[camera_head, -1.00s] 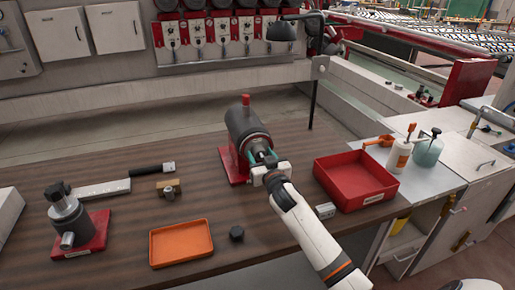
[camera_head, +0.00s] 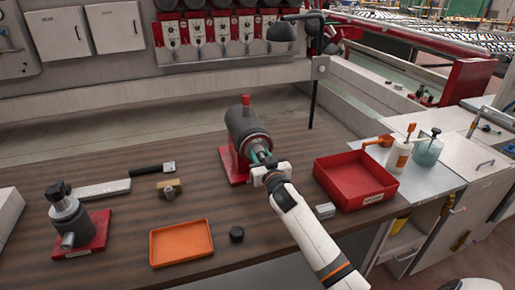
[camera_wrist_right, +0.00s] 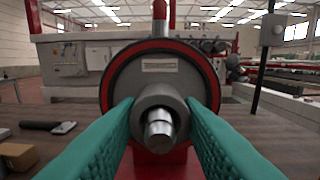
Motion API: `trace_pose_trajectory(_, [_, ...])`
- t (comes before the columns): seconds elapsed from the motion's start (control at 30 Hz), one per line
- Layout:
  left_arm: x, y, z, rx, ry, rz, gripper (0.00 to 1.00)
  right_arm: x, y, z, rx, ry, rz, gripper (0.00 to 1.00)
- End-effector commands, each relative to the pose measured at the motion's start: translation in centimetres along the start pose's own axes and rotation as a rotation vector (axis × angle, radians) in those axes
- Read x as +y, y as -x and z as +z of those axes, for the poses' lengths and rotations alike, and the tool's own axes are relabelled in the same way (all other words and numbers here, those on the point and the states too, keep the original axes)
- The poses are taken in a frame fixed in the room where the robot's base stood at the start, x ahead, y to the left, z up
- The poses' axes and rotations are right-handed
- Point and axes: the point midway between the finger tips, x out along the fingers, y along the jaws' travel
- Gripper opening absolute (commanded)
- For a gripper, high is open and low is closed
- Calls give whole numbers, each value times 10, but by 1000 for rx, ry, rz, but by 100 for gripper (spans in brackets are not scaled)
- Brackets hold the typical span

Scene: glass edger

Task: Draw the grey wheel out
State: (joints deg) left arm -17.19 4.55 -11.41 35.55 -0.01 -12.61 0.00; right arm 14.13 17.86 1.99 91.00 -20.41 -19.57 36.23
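The grey wheel (camera_wrist_right: 178,72) is a round disc with a protruding hub and a bright metal shaft end. It sits inside the red-rimmed mouth of a dark cylindrical housing (camera_head: 241,122) on a red base. My right gripper (camera_wrist_right: 160,108) has its teal fingers on both sides of the hub, and they appear to touch it. In the head view the right gripper (camera_head: 262,156) is at the housing's front, and its fingers partly hide the wheel. My left gripper is not in view.
A red tray (camera_head: 355,184) stands right of my right arm, with a small grey block (camera_head: 325,211) beside it. An orange tray (camera_head: 181,243), a black nut-like piece (camera_head: 236,234) and another red-based device (camera_head: 72,222) are left. Bottles (camera_head: 399,154) stand at the right.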

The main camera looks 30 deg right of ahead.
Motion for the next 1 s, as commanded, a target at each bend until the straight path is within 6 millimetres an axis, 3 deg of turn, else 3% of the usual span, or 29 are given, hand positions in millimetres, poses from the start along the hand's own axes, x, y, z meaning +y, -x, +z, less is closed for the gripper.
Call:
trace_pose_trajectory(0.03, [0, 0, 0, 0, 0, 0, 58, 0, 0, 0, 0, 0, 0, 15])
trace_pose_trajectory(0.13, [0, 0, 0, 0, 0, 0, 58, 0, 0, 0, 0, 0, 0, 0])
trace_pose_trajectory(1.0, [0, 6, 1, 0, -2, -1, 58, 0, 12, 1, -2, 0, 0, 0])
